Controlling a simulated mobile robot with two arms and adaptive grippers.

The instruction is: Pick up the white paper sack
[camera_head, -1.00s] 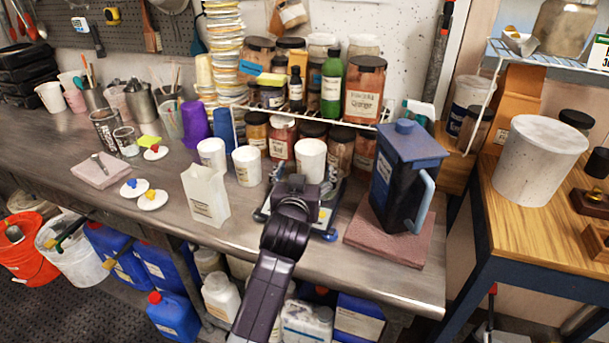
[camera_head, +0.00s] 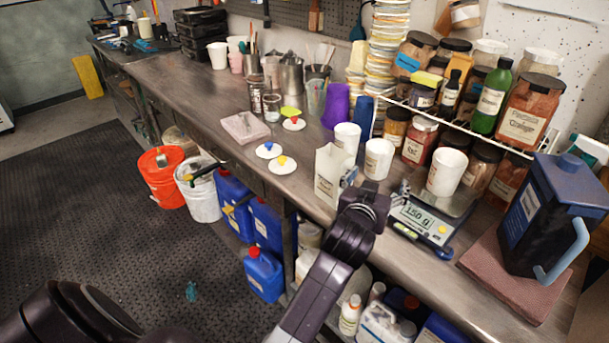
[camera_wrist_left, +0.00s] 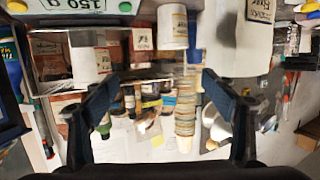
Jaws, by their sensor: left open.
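The white paper sack (camera_head: 329,172) stands upright on the metal workbench (camera_head: 190,94), near its front edge, with a small label on its front. In the head view my left gripper (camera_head: 376,183) is just right of the sack, between it and the scale, with its fingers apart. In the left wrist view, which is upside down, the open gripper (camera_wrist_left: 160,82) has nothing between its fingers. The sack (camera_wrist_left: 238,42) shows at upper right there, beyond the right-hand finger. My right gripper is not in view.
White cups (camera_head: 378,158) stand behind the gripper, and another cup (camera_head: 446,172) stands on the scale (camera_head: 424,222). A dark blue jug (camera_head: 540,215) stands on a reddish slab at right. Paint lids (camera_head: 269,150) lie left of the sack. Jars crowd the back.

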